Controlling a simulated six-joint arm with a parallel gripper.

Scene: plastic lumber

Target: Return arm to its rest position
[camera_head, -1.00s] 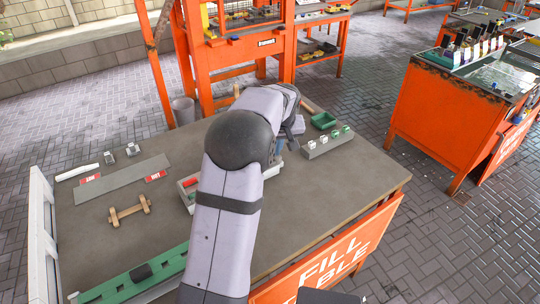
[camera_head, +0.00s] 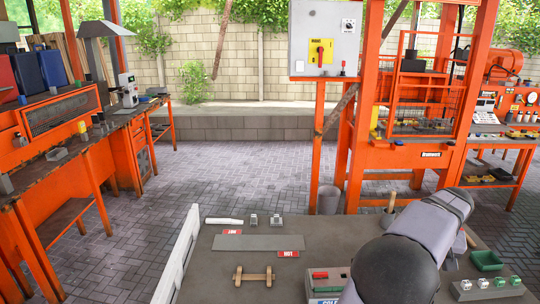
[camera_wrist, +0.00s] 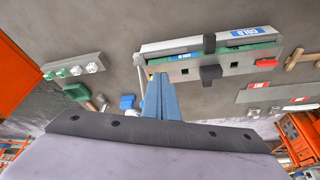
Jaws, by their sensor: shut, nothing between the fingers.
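My gripper shows in the wrist view as blue fingers (camera_wrist: 159,90), closed together with nothing between them. They point toward the bench top, beside a long grey mould (camera_wrist: 195,49) with a green strip and a blue label. I cannot tell the exact gap between fingertips and bench. In the head view my arm is folded at the lower right over the bench (camera_head: 225,270).
A grey plate (camera_head: 258,242) with red HOT labels, a wooden clamp (camera_head: 254,276) and a white rod (camera_head: 224,221) lie left of my arm. An orange machine (camera_head: 405,160) stands behind.

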